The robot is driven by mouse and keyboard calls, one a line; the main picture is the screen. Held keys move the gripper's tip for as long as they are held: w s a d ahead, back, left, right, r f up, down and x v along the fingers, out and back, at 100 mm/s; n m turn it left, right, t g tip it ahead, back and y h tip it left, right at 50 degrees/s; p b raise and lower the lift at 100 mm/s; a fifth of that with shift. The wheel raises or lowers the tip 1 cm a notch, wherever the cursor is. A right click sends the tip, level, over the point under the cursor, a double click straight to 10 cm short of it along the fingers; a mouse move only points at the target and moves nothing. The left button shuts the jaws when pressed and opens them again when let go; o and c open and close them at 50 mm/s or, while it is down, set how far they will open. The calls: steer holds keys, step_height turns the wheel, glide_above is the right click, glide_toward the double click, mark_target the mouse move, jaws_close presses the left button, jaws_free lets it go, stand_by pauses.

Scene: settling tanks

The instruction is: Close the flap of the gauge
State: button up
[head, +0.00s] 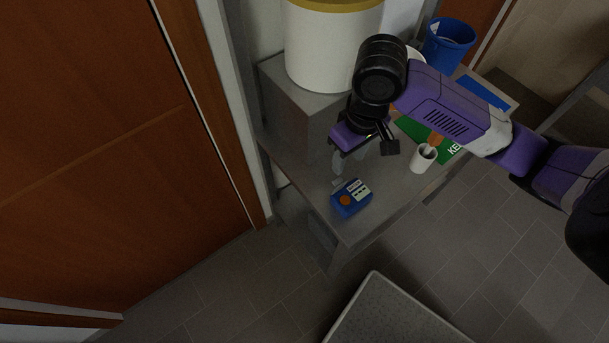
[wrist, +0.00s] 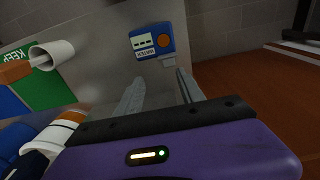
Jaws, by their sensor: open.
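The gauge (head: 350,198) is a small blue box with an orange round spot and a pale label, lying near the front corner of the grey table. In the wrist view the gauge (wrist: 154,41) shows beyond the fingertips, with a small grey tab at its lower edge, which may be the flap (wrist: 168,61). I cannot tell the flap's angle. My gripper (head: 350,162) is over the table, behind the gauge and apart from it. In the wrist view my gripper (wrist: 160,82) is open, with nothing between its fingers.
A white cup (head: 423,160) with something in it stands right of my gripper, by a green sign (head: 447,148). A large white drum (head: 325,50) stands on a grey block (head: 295,100) behind. A blue bin (head: 447,45) is at the back right. The table's front edge is close to the gauge.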

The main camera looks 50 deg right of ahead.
mark_target(338, 180)
steer(key=shift+w+a+r+g, duration=0.35)
steer(key=shift+a+r, duration=0.25)
steer(key=shift+a, duration=0.3)
step_height(338, 180, down, 5)
steer(key=shift+w+a+f, duration=0.1)
steer(key=shift+f+b, duration=0.65)
steer(key=shift+f, duration=0.6)
jaws_close()
